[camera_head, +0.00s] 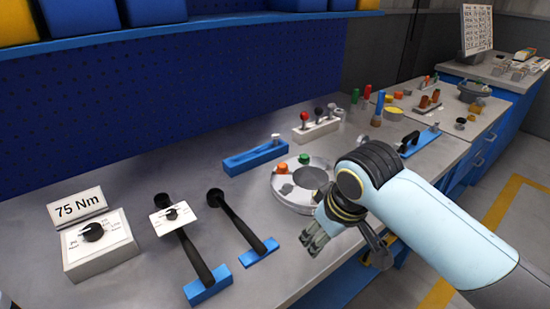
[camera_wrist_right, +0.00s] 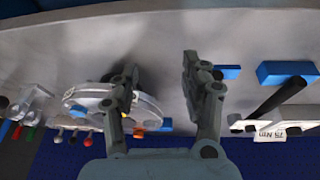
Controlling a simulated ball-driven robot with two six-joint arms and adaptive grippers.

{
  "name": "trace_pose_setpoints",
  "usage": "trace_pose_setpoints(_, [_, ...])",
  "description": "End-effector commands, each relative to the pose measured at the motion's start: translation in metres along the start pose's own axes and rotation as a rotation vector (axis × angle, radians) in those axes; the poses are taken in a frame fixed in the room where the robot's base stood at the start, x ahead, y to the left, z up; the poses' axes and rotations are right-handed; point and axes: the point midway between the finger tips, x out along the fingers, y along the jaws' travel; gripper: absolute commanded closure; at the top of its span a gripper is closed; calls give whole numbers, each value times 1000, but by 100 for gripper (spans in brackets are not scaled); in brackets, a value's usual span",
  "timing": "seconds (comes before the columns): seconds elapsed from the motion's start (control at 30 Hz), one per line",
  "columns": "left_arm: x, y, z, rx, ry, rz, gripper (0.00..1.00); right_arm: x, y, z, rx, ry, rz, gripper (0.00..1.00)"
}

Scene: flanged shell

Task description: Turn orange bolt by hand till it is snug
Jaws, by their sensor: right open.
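The orange bolt (camera_head: 282,168) stands at the far left of the round grey flanged shell (camera_head: 290,199), which rests on the bench. A green bolt (camera_head: 304,158) stands on the far rim, right of the orange one. My right gripper (camera_head: 312,242) is in front of the shell, apart from the orange bolt, and hides part of the near rim. In the right wrist view its two fingers (camera_wrist_right: 160,66) are spread with nothing between them. The shell (camera_wrist_right: 78,96) shows there beside and partly behind one finger. My left gripper is out of view.
A 75 Nm sign (camera_head: 77,208), a dial box (camera_head: 97,247) and two black-handled wrenches (camera_head: 195,256) (camera_head: 238,223) lie to the left. A blue block (camera_head: 255,157) lies behind the shell, and a lever box (camera_head: 316,130) stands beyond. Bare bench lies between wrenches and shell.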

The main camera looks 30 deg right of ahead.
Motion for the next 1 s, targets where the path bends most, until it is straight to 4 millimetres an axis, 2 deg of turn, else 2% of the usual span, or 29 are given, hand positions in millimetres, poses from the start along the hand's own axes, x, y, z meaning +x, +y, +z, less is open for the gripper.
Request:
trace_pose_setpoints(0.03, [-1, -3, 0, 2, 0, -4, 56, -2, 5, -18, 6, 8, 1, 54])
trace_pose_setpoints(0.27, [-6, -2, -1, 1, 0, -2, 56, -18, 26, -94, 49, 34, -6, 54])
trace_pose_setpoints(0.4, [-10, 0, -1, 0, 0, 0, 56, -39, 44, -149, 86, 56, -12, 54])
trace_pose_setpoints(0.5, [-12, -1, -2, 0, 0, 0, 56, -56, 56, -182, 111, 65, -18, 54])
trace_pose_setpoints(0.6, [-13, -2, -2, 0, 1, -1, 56, -63, 62, -196, 125, 67, -24, 54])
trace_pose_setpoints(0.7, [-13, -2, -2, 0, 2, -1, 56, -59, 63, -200, 129, 66, -26, 54])
trace_pose_setpoints(0.87, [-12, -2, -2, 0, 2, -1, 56, -33, 62, -201, 130, 65, -26, 54])
trace_pose_setpoints(1.0, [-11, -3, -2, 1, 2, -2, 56, -4, 61, -203, 130, 65, -27, 54])
